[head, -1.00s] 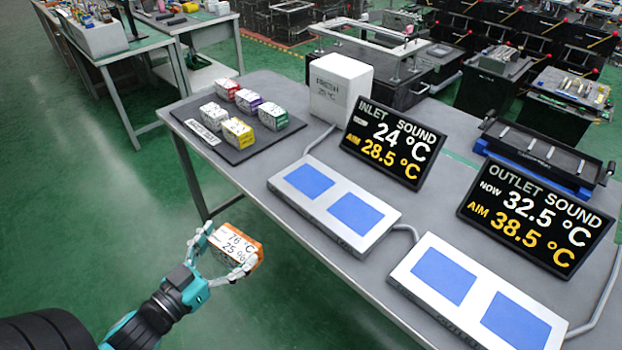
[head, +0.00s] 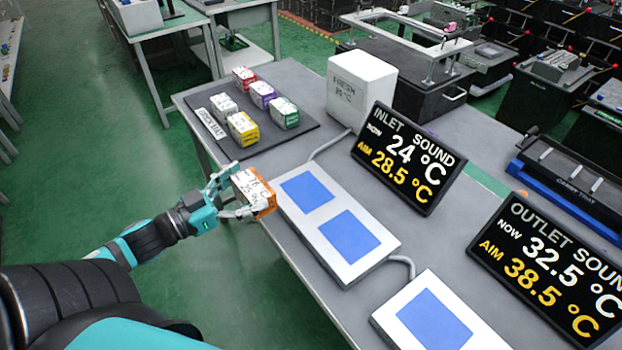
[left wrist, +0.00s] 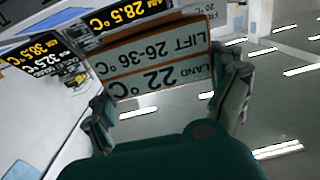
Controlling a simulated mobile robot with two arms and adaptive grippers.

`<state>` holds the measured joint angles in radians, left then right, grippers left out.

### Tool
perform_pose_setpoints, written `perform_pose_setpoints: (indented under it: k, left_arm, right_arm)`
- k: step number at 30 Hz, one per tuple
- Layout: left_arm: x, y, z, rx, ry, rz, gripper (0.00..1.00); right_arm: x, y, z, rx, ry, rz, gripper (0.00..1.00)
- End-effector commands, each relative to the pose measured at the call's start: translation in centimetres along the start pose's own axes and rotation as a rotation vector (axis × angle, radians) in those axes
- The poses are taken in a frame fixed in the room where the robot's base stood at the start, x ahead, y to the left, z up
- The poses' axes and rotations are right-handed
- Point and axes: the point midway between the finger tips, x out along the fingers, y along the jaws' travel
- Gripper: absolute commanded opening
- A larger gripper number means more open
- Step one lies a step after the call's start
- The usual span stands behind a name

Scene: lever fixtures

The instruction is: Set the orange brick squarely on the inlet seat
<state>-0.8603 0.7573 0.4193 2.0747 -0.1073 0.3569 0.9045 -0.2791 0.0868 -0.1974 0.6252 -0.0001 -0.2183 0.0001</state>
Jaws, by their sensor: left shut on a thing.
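My left gripper (head: 229,199) is shut on the orange brick (head: 264,198), which has white labelled faces. It holds the brick in the air by the table's front edge, just left of the inlet plate (head: 352,263). The inlet plate is white with two blue square seats, a far one (head: 307,191) and a near one (head: 349,238), both bare. In the left wrist view the brick (left wrist: 155,58) sits between the fingers, its printed face showing inverted text. My right gripper is not in view.
A dark brick mat (head: 225,150) holds several coloured bricks. A white box (head: 358,90) stands behind. The inlet screen (head: 405,160) reads 24 °C, aim 28.5 °C. The outlet plate (head: 400,314) and outlet screen (head: 550,265) are at the right.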

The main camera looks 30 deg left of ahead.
Motion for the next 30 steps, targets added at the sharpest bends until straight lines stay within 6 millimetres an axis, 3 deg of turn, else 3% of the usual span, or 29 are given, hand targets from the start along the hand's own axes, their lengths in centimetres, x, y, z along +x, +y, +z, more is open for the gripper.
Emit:
perform_pose_setpoints:
  k: [7, 15, 23, 30]
  left_arm:
    - [6.0, 0.2, 0.2, 0.005, 0.009, 0.004, 0.48]
    - [11.4, 0.2, 0.6, 0.005, 0.007, 0.001, 0.48]
    - [13.6, 0.3, 1.1, 0.002, 0.003, 0.000, 0.48]
    - [13.6, 0.4, 3.9, -0.002, 0.001, -0.001, 0.48]
  right_arm:
    - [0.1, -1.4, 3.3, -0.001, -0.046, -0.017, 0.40]
    - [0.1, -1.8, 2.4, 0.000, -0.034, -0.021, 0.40]
    - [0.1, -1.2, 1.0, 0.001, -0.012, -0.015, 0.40]
    - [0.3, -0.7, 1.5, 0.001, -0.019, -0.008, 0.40]
